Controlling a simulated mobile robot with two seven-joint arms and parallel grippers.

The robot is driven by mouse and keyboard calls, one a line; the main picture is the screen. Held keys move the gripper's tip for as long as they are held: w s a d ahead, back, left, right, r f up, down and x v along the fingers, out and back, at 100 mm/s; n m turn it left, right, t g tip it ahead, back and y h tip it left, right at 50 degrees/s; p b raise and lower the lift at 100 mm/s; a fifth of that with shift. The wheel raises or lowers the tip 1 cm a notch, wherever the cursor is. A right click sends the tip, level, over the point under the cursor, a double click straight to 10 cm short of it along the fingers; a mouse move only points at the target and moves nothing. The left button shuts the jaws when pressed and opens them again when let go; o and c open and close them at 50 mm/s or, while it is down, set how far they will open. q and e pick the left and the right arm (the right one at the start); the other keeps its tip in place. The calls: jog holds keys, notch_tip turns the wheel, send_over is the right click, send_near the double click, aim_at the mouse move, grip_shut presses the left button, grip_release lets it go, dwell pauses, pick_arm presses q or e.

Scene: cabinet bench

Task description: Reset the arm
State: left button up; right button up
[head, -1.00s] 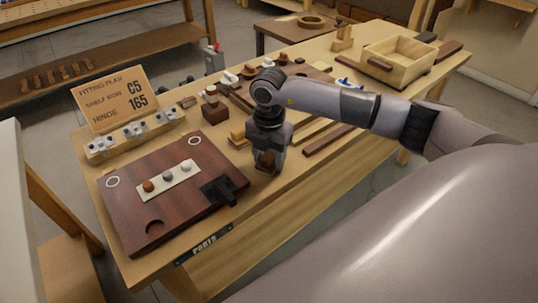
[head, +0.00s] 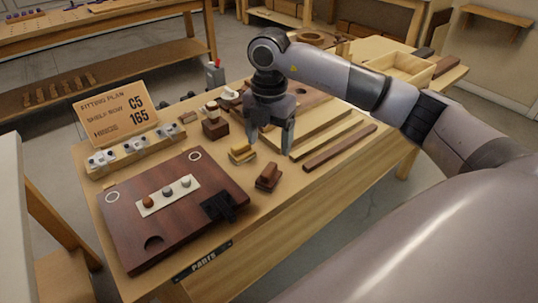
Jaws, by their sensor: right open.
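My right gripper (head: 268,136) hangs above the bench (head: 262,213) with its two fingers apart and nothing between them. A small brown wooden block (head: 268,176) with a raised top stands on the bench below and in front of it, apart from the fingers. My left gripper is not in view.
A fitting plan sign (head: 112,106) reading C5 and 165 stands at the back left behind a rack of metal fittings (head: 135,148). Wooden strips (head: 340,147) lie right of the gripper. An open wooden box (head: 400,70) is at the far right.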

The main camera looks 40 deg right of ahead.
jog(key=shift+r, duration=0.9)
jog(key=shift+a+f, duration=0.1)
